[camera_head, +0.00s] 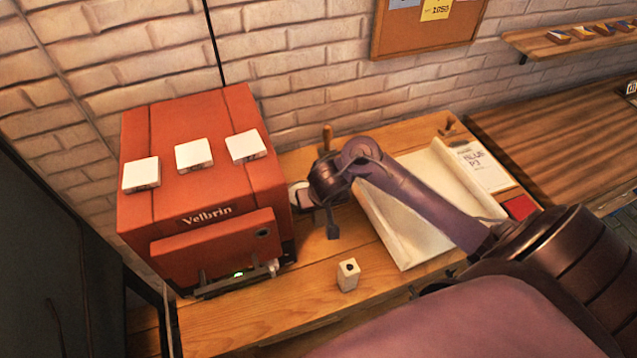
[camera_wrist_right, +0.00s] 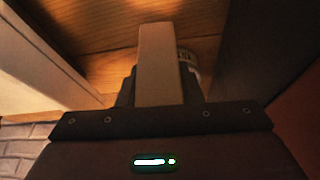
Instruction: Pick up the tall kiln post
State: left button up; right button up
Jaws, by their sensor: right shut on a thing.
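The tall kiln post (camera_wrist_right: 159,62) is a pale tan, straight-sided bar. It is between the fingers of my right gripper (camera_wrist_right: 160,88) in the right wrist view and reaches away from the palm toward the table. The gripper is shut on it. In the head view my right gripper (camera_head: 331,212) hangs over the table just right of the red kiln. The post is not clearly seen there, hidden by the gripper and wrist. A short white post (camera_head: 347,278) with a dark hole in its top stands upright nearer the front edge, apart from the gripper. My left gripper is not in view.
The red kiln (camera_head: 197,218) stands at left with three white blocks (camera_head: 194,154) on top. A pale tray or sheet (camera_head: 400,245) lies right of the gripper, under my arm. A wooden handle (camera_head: 327,136) rises behind. The front strip of the table (camera_head: 255,322) is clear.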

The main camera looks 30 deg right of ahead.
notch_tip(320, 180, up, 9)
jog(key=p, duration=0.5)
jog(key=shift+f, duration=0.2)
jog(key=shift+w+a+r, duration=0.1)
jog(key=shift+w+r, duration=0.1)
jog(key=shift+w, duration=0.1)
jog(key=shift+w+a+r, duration=0.25)
jog(key=shift+r, duration=0.4)
jog(key=w+v, duration=0.1)
jog(key=v, duration=0.5)
jog(key=shift+d+r+p, duration=0.25)
jog(key=shift+d+p, duration=0.05)
jog(key=shift+d, duration=0.45)
